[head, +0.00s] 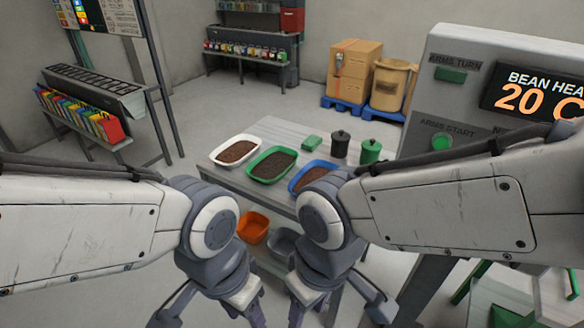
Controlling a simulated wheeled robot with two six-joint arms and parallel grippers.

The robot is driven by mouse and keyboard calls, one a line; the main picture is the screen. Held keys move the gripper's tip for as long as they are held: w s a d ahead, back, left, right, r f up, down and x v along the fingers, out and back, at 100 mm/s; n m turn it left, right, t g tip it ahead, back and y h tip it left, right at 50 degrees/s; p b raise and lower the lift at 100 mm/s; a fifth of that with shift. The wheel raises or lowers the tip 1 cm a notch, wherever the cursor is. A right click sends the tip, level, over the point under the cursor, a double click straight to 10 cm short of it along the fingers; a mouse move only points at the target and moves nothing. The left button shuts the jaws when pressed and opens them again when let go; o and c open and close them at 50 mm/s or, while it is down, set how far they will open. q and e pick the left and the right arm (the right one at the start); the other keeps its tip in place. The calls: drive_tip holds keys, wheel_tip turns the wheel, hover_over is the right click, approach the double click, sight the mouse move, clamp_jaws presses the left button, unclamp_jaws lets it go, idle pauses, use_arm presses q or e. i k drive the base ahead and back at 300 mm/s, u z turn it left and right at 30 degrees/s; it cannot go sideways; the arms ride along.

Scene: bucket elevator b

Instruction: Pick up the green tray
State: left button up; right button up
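The green tray (249,173) sits on the grey table, filled with dark brown beans or grounds. It stands between a white tray (219,160) on its left and a blue tray (294,187) on its right, both with brown contents. My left arm comes in from the left and my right arm from the right. Both wrists point down in front of the table, nearer to me than the trays and apart from the green tray. The fingers run down toward the bottom edge of the picture, and their opening is not clear.
The grey table (285,133) also bears a small green block (312,143), a black canister (340,144) and a green canister (371,151). An orange bin (253,228) is below. A control machine (470,75) stands at the right. Racks and boxes (355,60) are behind.

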sight(273, 164)
drive_tip(key=u, duration=0.05)
drive_tip(key=k, duration=0.55)
drive_tip(key=u, duration=0.6)
drive_tip(key=i, duration=1.35)
drive_tip(key=z, duration=0.65)
drive_tip(key=i, duration=0.85)
drive_tip(key=z, duration=0.6)
